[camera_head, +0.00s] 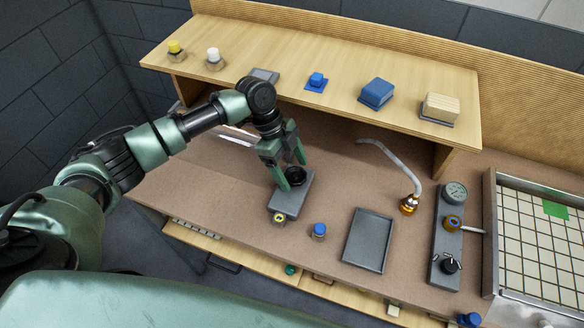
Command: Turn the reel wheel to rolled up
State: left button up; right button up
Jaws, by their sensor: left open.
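A dark round wheel (297,175) sits on a grey block (290,200) on the brown worktop; I take it for the reel wheel. My left gripper (292,175) is open, pointing down. Its two green fingers are at the wheel, one on the near left side and one on the far right side. I cannot tell whether they touch it. The fingers hide part of the wheel, and its turn position cannot be read. My right gripper is not in view.
A wooden shelf (330,60) with several small items overhangs the back. A blue-capped piece (319,231), a grey tray (368,240), a hose (395,162) and a gauge panel (449,235) are to the right. A gridded bed (535,235) is at far right.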

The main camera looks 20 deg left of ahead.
pick_arm(q)
jog(key=b+v, duration=0.2)
jog(key=v, duration=0.5)
jog(key=shift+r, duration=0.4)
jog(key=shift+a, duration=0.15)
